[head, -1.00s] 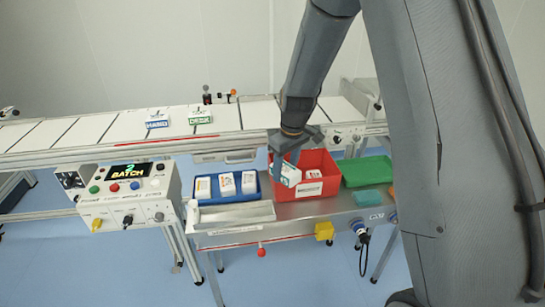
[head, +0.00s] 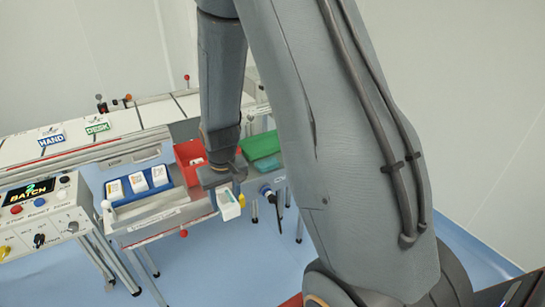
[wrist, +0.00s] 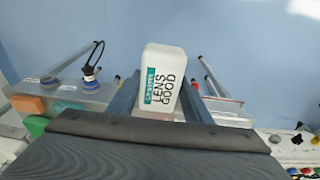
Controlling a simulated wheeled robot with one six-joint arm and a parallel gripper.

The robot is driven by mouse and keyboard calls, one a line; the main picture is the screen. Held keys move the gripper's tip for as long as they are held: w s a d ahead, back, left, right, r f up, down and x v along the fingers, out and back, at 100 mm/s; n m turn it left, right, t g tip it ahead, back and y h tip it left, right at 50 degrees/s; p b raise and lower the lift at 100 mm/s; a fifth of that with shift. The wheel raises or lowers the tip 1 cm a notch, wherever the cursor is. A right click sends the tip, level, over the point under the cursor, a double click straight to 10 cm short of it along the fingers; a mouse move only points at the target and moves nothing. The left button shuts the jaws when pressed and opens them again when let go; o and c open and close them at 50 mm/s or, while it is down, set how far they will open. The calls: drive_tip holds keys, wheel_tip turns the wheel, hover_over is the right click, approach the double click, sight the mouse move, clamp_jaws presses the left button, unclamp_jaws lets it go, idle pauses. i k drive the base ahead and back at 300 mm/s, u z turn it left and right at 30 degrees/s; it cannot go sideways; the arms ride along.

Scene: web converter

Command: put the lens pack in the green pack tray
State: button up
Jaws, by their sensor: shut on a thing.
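The lens pack (head: 229,206) is a white box, held by my gripper (head: 224,188) in front of the table's front edge, over the floor. In the wrist view the lens pack (wrist: 165,80) stands between the two fingers with its "LENS GOOD" label showing. My gripper is shut on it. The green pack tray (head: 262,146) sits at the right end of the table, behind and to the right of my gripper. My arm partly hides its right side.
A red bin (head: 182,154) stands left of the green tray. A blue tray (head: 120,200) with several white packs is farther left. A control box (head: 40,214) reading "BATCH" stands at the left. A conveyor (head: 120,122) runs along the back.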

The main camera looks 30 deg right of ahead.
sight(267, 145)
drive_tip(key=k, duration=1.15)
drive_tip(key=z, duration=1.7)
drive_tip(key=i, duration=4.05)
drive_tip(key=u, duration=2.8)
drive_tip(key=i, duration=0.15)
drive_tip(key=u, duration=0.15)
